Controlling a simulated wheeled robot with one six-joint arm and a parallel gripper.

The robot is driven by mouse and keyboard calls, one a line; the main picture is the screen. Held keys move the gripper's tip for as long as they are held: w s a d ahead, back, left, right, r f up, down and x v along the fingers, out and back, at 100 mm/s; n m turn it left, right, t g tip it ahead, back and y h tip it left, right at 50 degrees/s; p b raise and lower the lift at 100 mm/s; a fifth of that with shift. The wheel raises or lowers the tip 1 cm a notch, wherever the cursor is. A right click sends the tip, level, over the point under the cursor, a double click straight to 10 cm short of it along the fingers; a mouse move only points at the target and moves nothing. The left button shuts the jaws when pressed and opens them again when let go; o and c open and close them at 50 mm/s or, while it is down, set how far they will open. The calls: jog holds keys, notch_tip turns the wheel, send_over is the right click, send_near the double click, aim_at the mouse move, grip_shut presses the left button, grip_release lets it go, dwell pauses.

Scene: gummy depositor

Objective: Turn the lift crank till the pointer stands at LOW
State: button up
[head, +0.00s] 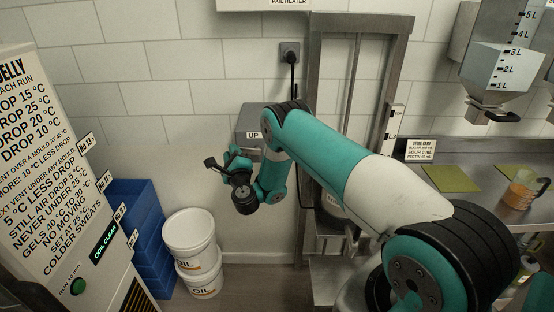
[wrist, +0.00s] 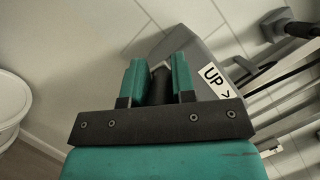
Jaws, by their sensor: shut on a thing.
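The grey crank box (head: 250,118) with a white UP label stands left of the lift's metal frame, partly behind my arm. My gripper (head: 229,164) is in front of and below it, closed around the dark crank handle (head: 211,163). In the wrist view the dark handle (wrist: 160,84) sits between the two teal fingers of my gripper (wrist: 157,76), with the UP label (wrist: 214,80) to its right. The white pointer scale (head: 396,117) is on the lift's right post; an "L" shows low on it. The pointer's exact reading is too small to tell.
White oil pails (head: 190,238) and blue crates (head: 138,225) stand on the floor at the left. A labelled cabinet (head: 58,150) fills the left edge. A steel counter (head: 490,185) with a jug (head: 523,190) is at the right. My arm hides part of the lift.

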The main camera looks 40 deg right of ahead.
jog(key=shift+a, duration=0.15)
jog(key=f+b, duration=0.3)
jog(key=shift+s+d+f, duration=0.25)
jog(key=shift+f, duration=0.1)
jog(key=shift+s+d+f+b, duration=0.25)
jog(key=shift+d+f+b, duration=0.15)
jog(key=shift+f+b, duration=0.25)
jog(key=shift+s+d+f+b, duration=0.2)
jog(key=shift+d+f+b, duration=0.15)
jog(key=shift+f+b, duration=0.25)
jog(key=shift+s+d+f, duration=0.15)
jog(key=shift+d+f, duration=0.05)
jog(key=shift+s+d+b, duration=0.1)
jog(key=shift+d+b, duration=0.05)
jog(key=shift+b, duration=0.2)
jog(key=shift+r, duration=0.15)
